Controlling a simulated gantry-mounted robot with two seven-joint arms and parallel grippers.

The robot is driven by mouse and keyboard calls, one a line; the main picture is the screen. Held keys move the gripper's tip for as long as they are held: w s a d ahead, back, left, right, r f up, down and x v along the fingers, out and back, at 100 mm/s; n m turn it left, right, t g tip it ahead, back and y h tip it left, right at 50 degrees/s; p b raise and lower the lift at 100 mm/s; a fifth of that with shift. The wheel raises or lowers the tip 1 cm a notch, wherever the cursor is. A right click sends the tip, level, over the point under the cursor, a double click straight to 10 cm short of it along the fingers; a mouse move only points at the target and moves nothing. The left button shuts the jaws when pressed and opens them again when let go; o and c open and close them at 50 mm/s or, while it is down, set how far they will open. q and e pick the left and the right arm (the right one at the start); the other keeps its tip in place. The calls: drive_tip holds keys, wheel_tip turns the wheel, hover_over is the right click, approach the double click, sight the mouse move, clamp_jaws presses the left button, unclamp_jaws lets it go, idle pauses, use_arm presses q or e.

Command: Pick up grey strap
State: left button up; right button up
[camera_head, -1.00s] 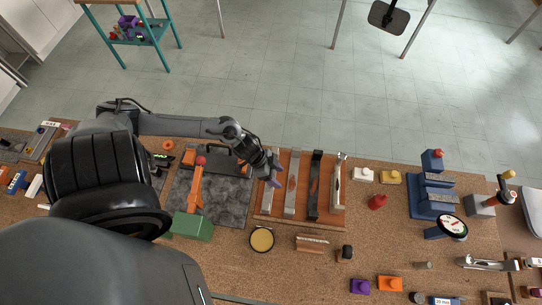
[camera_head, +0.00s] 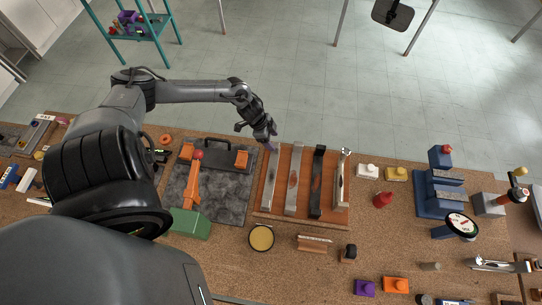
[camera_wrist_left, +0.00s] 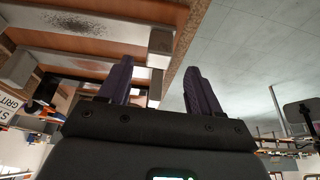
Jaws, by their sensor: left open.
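Several long straps lie side by side on a wooden tray (camera_head: 257,205) in the head view. In the left wrist view the two dark fingers (camera_wrist_left: 158,85) are apart with nothing clearly held. Grey strap ends (camera_wrist_left: 160,45) show just beyond them; contact cannot be told. My right gripper is not in view.
A black strap (camera_head: 316,185) and a silver strap-like piece (camera_head: 340,185) lie further right on the tray. A dark grey mat (camera_head: 232,205) with an orange-handled tool (camera_head: 192,180) is to the left. Open floor lies beyond the bench's far edge.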

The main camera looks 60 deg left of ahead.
sight(275, 145)
use_arm(q)
drive_tip(key=shift+x, duration=2.6)
drive_tip(key=shift+s, duration=0.1)
clamp_jaws()
